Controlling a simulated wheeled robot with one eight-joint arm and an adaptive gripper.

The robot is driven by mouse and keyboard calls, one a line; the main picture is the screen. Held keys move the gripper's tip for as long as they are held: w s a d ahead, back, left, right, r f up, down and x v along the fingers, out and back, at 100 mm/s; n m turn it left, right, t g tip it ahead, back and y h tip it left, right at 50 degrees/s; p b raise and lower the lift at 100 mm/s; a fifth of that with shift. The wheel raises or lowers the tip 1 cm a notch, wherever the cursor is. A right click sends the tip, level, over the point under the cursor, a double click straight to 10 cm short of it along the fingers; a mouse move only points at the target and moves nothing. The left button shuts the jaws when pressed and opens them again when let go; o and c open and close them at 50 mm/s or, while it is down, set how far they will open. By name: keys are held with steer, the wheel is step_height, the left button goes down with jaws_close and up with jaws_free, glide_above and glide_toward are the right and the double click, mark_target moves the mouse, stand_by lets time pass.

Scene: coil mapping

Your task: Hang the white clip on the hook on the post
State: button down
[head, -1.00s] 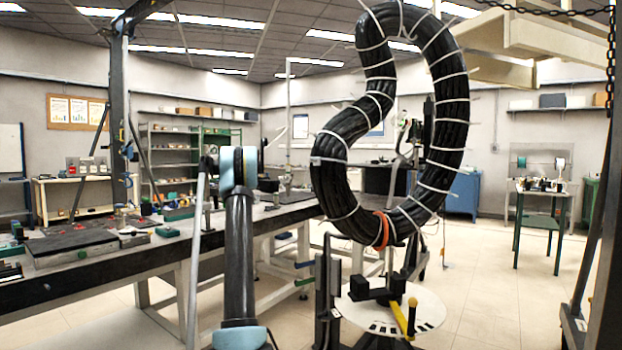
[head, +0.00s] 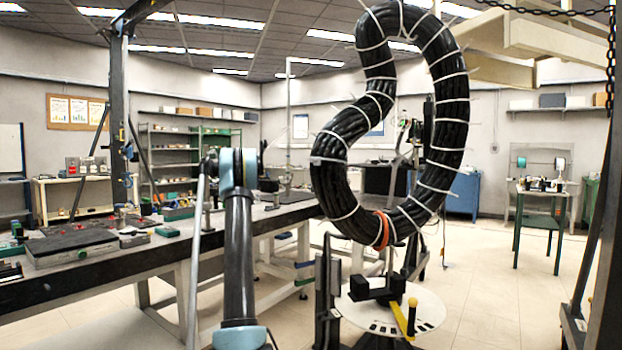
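My arm (head: 238,255) rises at the lower left of centre, a black link with pale blue joints, up to a bent elbow. The rest of it points away from me behind the elbow, and I cannot make out my gripper or its fingers. A large black coil (head: 450,110), bound with many white ties and one orange band, hangs right of centre in a twisted loop. I cannot pick out the white clip among the white ties. A thin pale post (head: 288,110) with a bent top stands behind the bench; I cannot tell whether it is the task's post. No hook is clear.
A long workbench (head: 150,252) with tools fills the left. Below the coil stands a round white plate (head: 425,308) with a black block (head: 372,289) and a yellow-handled tool (head: 402,318). A green table (head: 540,190) is at the right. Floor between is open.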

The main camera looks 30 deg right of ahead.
steer(key=c, duration=1.3)
jaws_free()
steer(key=shift+c, duration=0.2)
steer(key=shift+s, duration=0.1)
